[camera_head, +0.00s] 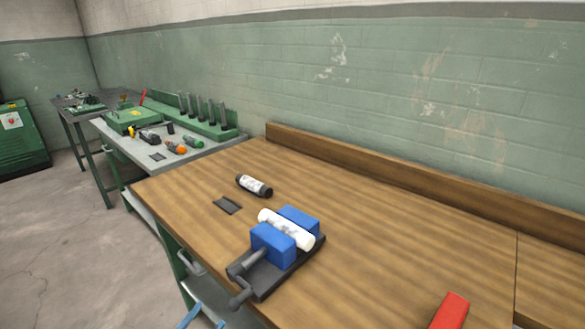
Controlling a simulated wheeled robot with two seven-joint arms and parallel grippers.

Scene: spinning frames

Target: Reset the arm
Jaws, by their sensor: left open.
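Two light-blue tips at the bottom edge, left of centre, appear to be my left gripper (205,321). They are apart, so it is open, and nothing shows between them. The rest of that gripper and its arm are cut off by the frame. It is in front of the wooden workbench (400,230), low and to the left of the vise. My right gripper and arm are not in view.
A vise with blue jaws (272,243) holds a white cylinder (286,229) near the bench's front edge. A black-and-white cylinder (254,186) lies behind it. A red object (450,311) is at bottom right. Another bench with tools (158,158) stands left; floor is clear.

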